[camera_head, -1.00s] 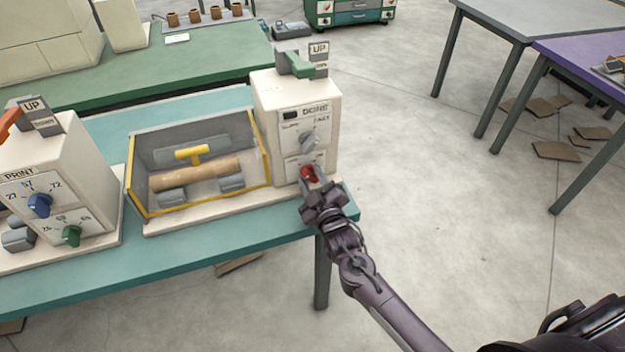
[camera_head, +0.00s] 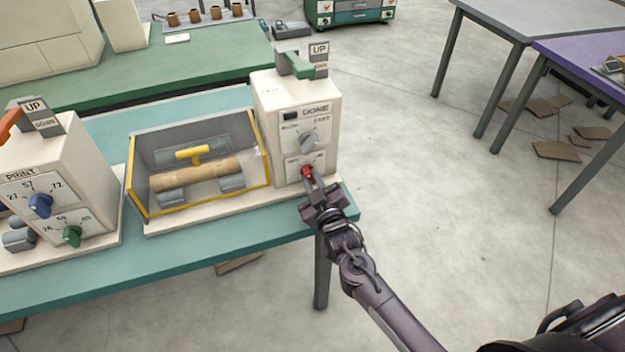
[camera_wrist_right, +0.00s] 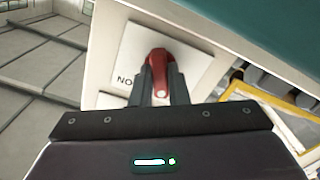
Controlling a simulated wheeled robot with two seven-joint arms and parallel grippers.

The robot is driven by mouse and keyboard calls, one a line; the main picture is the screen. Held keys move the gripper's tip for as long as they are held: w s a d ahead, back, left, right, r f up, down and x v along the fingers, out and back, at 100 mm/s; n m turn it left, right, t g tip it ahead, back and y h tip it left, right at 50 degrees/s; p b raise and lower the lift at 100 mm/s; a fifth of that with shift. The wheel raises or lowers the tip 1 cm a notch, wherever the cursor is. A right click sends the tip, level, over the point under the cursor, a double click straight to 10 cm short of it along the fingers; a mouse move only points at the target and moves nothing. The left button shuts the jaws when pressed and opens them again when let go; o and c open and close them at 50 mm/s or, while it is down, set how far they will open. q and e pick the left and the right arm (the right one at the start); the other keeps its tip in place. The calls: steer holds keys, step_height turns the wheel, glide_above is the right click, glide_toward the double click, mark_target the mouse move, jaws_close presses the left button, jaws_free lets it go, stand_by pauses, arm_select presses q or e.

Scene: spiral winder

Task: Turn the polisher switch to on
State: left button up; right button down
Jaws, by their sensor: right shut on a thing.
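The polisher (camera_head: 264,115) is a cream box on the teal table, with a grey knob (camera_head: 308,141) and a red switch (camera_head: 307,171) low on its front face. My right gripper (camera_head: 313,184) is at the red switch, its fingers shut around it. In the right wrist view the red switch (camera_wrist_right: 159,72) sits between the two dark fingers (camera_wrist_right: 160,88), against a white plate with partly hidden lettering that starts "NO". The gripper hides part of the switch's label. My left gripper is not in view.
A yellow-edged tray (camera_head: 140,205) with a wooden roll (camera_head: 195,174) stands left of the polisher. A second cream machine marked PRINT (camera_head: 75,165) is at the far left. A green lever (camera_head: 297,63) tops the polisher.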

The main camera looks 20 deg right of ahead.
steer(key=m, duration=0.7)
steer(key=shift+p, duration=0.4)
steer(key=m, duration=0.6)
steer(key=shift+p, duration=0.4)
steer(key=shift+m, duration=0.4)
steer(key=c, duration=1.4)
jaws_free()
steer(key=s+b, duration=0.1)
steer(key=s, duration=0.7)
steer(key=shift+d, duration=0.1)
steer(key=shift+w, duration=0.1)
